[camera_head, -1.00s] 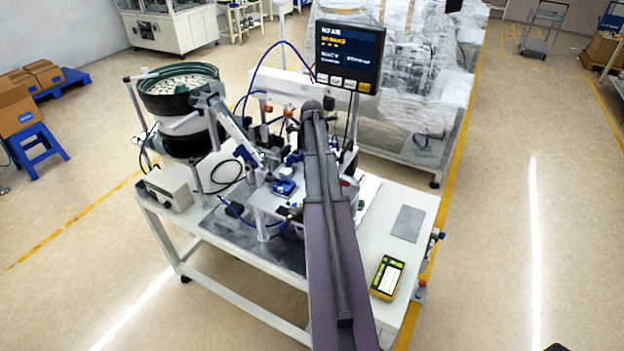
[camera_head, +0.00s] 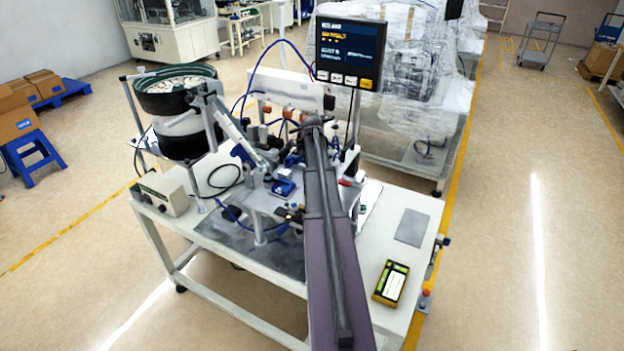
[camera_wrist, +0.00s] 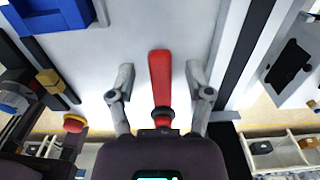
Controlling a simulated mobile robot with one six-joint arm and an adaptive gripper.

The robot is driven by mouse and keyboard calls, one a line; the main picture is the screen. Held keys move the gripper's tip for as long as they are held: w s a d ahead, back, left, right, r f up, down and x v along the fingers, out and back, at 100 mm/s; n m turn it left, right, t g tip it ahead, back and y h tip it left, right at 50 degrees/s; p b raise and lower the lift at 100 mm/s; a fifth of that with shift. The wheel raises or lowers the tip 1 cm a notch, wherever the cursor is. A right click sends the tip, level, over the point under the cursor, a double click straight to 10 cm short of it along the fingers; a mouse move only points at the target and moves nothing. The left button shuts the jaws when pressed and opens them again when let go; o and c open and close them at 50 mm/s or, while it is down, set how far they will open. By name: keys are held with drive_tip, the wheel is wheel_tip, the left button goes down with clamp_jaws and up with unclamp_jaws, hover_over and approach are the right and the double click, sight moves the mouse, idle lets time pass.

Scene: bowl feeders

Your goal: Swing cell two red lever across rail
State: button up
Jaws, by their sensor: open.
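The red lever (camera_wrist: 160,82) shows in the wrist view as a long red handle with a dark round base. It stands between the two grey fingers of my gripper (camera_wrist: 160,76). The fingers are open, with a gap visible on each side of the lever; no contact shows.
A blue block (camera_wrist: 50,14) and a red button (camera_wrist: 74,123) lie left of my gripper in the wrist view. A pale rail (camera_wrist: 236,45) with a dark strip runs on the right. A bowl feeder (camera_head: 177,90) and a monitor (camera_head: 348,52) flank the fixture on the bench.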

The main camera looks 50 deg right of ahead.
drive_tip(key=shift+f, duration=0.25)
clamp_jaws()
drive_tip(key=shift+a, duration=0.2)
drive_tip(key=shift+d, duration=0.15)
